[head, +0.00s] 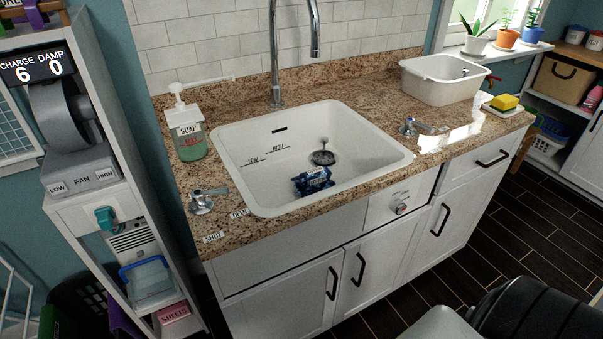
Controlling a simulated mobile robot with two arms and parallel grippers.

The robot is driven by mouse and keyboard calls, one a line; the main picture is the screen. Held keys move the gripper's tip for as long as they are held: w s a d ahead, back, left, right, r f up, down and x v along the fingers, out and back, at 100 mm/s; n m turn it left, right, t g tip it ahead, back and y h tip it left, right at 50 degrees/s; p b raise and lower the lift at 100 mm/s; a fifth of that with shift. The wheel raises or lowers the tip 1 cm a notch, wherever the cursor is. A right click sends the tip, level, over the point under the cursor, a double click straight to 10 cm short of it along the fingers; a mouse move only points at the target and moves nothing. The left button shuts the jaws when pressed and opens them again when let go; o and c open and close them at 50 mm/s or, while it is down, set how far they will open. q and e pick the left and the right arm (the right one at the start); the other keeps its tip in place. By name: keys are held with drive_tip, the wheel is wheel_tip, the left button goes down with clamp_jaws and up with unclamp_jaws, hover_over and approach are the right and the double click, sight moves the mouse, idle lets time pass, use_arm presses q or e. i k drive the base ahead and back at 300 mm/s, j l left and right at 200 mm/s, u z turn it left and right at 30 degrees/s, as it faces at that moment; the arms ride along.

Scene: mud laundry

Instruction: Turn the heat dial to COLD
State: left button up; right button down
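A small round grey knob (400,208) with a reddish mark sits on a white panel on the front of the sink cabinet, just below the counter edge. It looks like the heat dial. Small lettering above it is too fine to read, so I cannot tell which setting it points at. Neither of my grippers shows in the head view. A black and grey part, probably my own arm, fills the lower right corner, apart from the knob.
The white sink (235,185) holds a small blue object (312,180). A soap dispenser (188,135), tap handles and a white basin (440,88) stand on the granite counter (385,155). A shelf unit with a fan (75,130) is at left. Dark floor (500,235) lies open at right.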

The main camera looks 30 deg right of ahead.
sight(397, 205)
drive_tip(key=z, duration=1.7)
drive_tip(key=l, duration=0.1)
